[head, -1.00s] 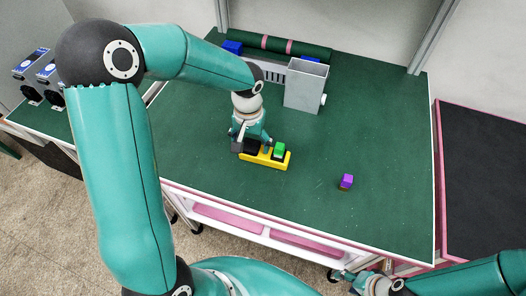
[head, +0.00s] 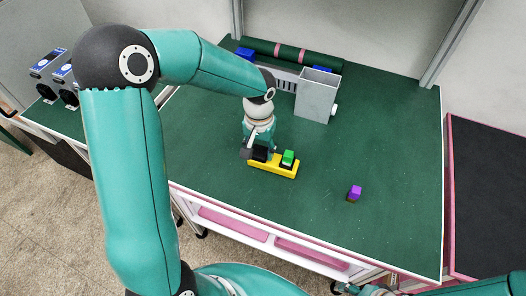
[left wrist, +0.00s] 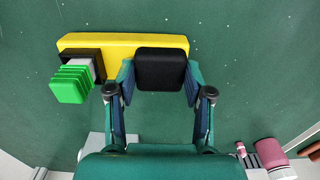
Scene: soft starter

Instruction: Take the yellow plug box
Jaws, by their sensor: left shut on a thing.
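The yellow plug box (head: 273,168) lies on the green table top, left of the table's middle in the head view. It carries a black block (left wrist: 160,68) at one end and a green ribbed plug (head: 288,158) in a black socket at the other. It also shows in the left wrist view (left wrist: 115,41). My left gripper (left wrist: 159,80) is shut on the black block, one finger on each side. In the head view this gripper (head: 257,150) comes down from above. My right gripper (head: 365,290) shows only partly at the bottom edge, and its fingers are unclear.
A purple cube (head: 355,191) on a dark base stands to the right of the box. A grey metal housing (head: 317,96) stands behind, with a dark green roll (head: 285,52) and blue pieces near the back edge. The right side of the table top is clear.

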